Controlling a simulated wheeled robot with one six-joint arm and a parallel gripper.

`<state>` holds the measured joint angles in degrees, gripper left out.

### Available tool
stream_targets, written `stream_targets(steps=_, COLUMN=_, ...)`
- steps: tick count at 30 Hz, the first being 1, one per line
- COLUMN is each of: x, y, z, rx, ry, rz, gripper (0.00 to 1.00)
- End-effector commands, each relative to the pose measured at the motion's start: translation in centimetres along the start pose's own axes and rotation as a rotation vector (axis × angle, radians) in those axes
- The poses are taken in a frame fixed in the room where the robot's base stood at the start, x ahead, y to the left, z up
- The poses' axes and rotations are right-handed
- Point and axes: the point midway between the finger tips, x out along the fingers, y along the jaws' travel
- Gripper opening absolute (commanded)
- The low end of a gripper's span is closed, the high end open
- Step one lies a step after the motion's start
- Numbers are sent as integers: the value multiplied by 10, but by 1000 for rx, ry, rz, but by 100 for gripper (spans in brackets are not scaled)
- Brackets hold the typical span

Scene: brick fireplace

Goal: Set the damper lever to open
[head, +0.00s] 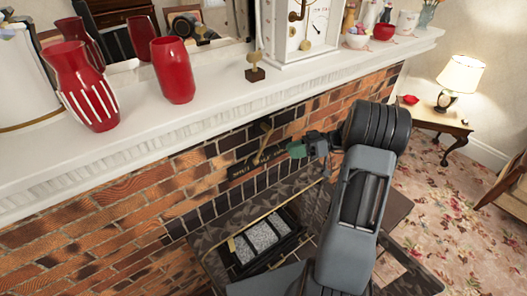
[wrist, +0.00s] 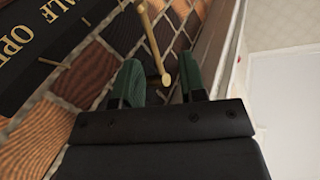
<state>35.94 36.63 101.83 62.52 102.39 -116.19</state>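The damper lever (head: 265,143) is a thin brass rod on the dark brick front under the mantel. In the wrist view the lever (wrist: 152,42) comes down from the top, and its round knob (wrist: 166,79) lies between my two green fingers. A black plate (wrist: 45,40) with gold letters, only partly readable, is beside it; the plate also shows in the head view (head: 256,162). My gripper (head: 294,150) is just right of the lever. In the wrist view my gripper (wrist: 160,68) is open, with gaps between each finger and the knob. I cannot tell how deep the knob sits.
The white mantel (head: 200,112) overhangs the brick, with red vases (head: 174,70) and a clock (head: 305,30) on it. Below is the dark hearth with a grate (head: 262,238). A side table with a lamp (head: 461,75) stands at right; the floral carpet there has free room.

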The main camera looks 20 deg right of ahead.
Motion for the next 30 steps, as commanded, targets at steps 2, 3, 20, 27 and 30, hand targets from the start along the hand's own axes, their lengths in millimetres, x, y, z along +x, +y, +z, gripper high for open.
stream_targets(steps=2, x=-14, y=8, z=3, rx=-71, ry=76, rz=11, gripper=38)
stream_targets(steps=3, x=-18, y=10, z=3, rx=-100, ry=105, rz=16, gripper=38)
stream_targets(steps=20, x=53, y=14, z=-11, rx=-164, ry=159, rz=27, gripper=38)
stream_targets(steps=27, x=88, y=15, z=-16, rx=-165, ry=158, rz=29, gripper=38)
stream_targets(steps=30, x=98, y=16, z=-17, rx=-166, ry=158, rz=29, gripper=38)
